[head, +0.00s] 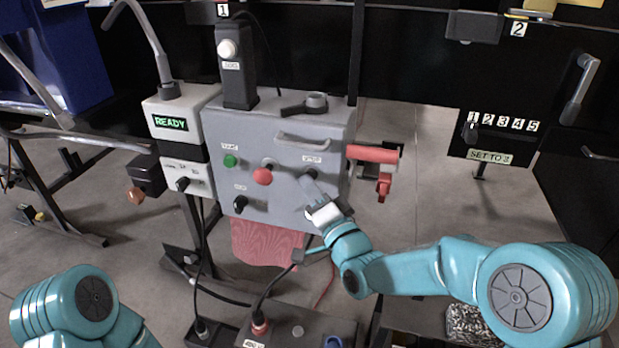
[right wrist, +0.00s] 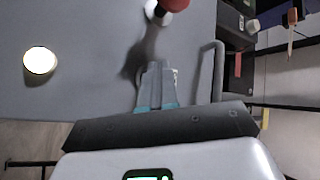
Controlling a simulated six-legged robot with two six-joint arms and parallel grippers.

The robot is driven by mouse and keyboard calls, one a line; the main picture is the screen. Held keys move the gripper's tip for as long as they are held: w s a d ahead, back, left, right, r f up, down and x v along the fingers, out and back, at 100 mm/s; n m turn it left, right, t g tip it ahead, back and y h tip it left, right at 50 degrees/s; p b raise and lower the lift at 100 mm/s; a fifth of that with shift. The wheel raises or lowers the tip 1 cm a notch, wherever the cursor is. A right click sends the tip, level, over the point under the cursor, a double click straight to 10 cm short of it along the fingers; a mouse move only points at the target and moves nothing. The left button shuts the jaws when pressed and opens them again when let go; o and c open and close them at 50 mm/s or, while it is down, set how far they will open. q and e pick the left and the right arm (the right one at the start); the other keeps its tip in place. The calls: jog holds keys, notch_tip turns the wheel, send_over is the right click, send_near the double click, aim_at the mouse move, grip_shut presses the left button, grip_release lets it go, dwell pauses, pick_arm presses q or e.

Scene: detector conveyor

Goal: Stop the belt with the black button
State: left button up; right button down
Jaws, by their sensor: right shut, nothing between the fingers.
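The grey control box (head: 230,125) stands in the middle of the head view. The black button (head: 309,173) is on its right half, under a small white label. My right gripper (head: 311,187) is shut and empty, its fingertips at the lower edge of this button; I cannot tell whether they touch. In the right wrist view the shut fingers (right wrist: 158,75) point at the grey face, with a dark patch beside the tips; I cannot make out the button there. My left gripper is out of view; only part of my left arm shows at the lower left.
A grey handle (head: 303,140) sits just above. A red-handled part (head: 372,155) juts out at right. A READY display (head: 170,123) stands at left.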

dwell(0.3)
jog(key=shift+s+a+b, duration=0.25)
jog(key=shift+s+b, duration=0.4)
jog(key=shift+s, duration=0.2)
jog(key=s+b, duration=0.1)
jog(key=s+a, duration=0.1)
jog(key=s, duration=0.1)
jog(key=s+b, duration=0.1)
jog(key=shift+s+a+b, duration=0.3)
jog(key=shift+s, duration=0.05)
